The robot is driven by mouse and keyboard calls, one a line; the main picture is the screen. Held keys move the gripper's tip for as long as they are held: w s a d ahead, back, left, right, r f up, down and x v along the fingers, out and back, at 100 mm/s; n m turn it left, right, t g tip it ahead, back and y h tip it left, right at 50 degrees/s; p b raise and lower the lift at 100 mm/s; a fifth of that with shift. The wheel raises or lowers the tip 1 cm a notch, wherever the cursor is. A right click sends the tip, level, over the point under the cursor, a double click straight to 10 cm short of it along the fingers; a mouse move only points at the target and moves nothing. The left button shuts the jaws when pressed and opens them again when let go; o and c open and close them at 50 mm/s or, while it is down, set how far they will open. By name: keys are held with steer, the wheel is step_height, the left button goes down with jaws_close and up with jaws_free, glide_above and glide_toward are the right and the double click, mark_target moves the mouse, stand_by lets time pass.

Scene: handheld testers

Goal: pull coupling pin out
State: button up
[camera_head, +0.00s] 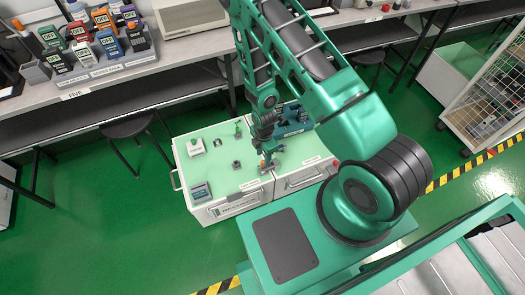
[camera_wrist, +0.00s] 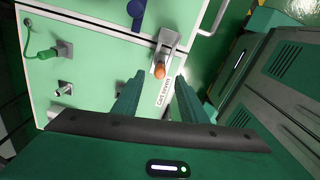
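The coupling pin, with an orange rounded top, stands in a metal bracket at the cart edge in the wrist view (camera_wrist: 160,71). The metal bracket (camera_wrist: 168,42) runs along that edge. In the head view a small orange spot (camera_head: 263,164) shows at the front, near the seam between the two cart tops, just below my gripper. My gripper (camera_wrist: 158,92) is open in the wrist view, its two green fingers apart. The pin lies beyond the fingertips, in line with the gap between them, with nothing held. The pin's lower part is hidden in the bracket.
The light green cart top (camera_head: 215,165) carries small fittings, including a green plug (camera_wrist: 48,53) on a cable. A blue holder (camera_head: 292,122) stands on the right part. A bench (camera_head: 100,82) with several testers is behind. My base is close in front.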

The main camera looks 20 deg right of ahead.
mark_target(263, 161)
steer(key=shift+f, duration=3.2)
jaws_close()
